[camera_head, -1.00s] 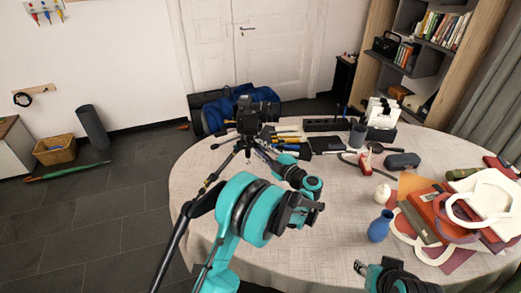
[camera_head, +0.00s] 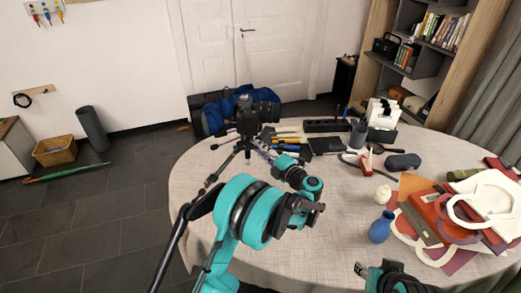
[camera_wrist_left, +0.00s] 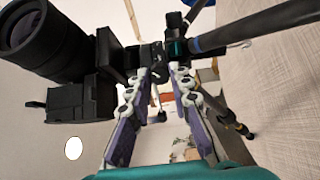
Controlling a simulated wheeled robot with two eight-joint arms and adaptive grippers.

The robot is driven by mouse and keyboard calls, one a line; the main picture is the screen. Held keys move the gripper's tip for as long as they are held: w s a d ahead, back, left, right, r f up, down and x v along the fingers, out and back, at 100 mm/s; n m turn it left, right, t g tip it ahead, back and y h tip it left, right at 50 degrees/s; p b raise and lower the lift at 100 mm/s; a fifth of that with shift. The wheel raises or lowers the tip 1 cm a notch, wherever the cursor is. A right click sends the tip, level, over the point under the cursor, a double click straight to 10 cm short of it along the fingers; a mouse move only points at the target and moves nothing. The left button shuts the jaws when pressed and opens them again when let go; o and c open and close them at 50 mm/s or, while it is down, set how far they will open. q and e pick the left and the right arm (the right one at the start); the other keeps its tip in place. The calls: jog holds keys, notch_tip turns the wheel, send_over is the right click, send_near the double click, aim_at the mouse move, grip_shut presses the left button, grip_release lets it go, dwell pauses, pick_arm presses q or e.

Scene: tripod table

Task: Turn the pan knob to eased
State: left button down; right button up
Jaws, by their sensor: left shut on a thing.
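A black camera (camera_head: 246,108) with a long lens sits on a tripod (camera_head: 243,147) at the table's left back; the camera also shows in the left wrist view (camera_wrist_left: 50,40). My left gripper (camera_head: 264,152) is at the tripod head, just below the camera. In the left wrist view its two purple-padded fingers (camera_wrist_left: 163,76) reach up to the dark tripod head (camera_wrist_left: 160,52) and are shut on a small part there, which I take to be the pan knob. The knob is mostly hidden by the fingertips, so its setting cannot be read. My right gripper (camera_head: 361,269) is at the bottom, its jaws unclear.
A blue vase (camera_head: 381,227) and a small white vase (camera_head: 382,194) stand right of my left arm. Stacked folders and cut-outs (camera_head: 450,215) cover the table's right side. Pens and a dark case (camera_head: 326,145) lie behind. The table's front middle (camera_head: 320,245) is bare.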

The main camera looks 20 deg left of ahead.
dwell(0.4)
pick_arm(q)
jog(key=c, duration=1.4)
grip_release()
jog(key=shift+o, duration=0.2)
jog(key=shift+d, duration=0.1)
jog(key=v, duration=1.2)
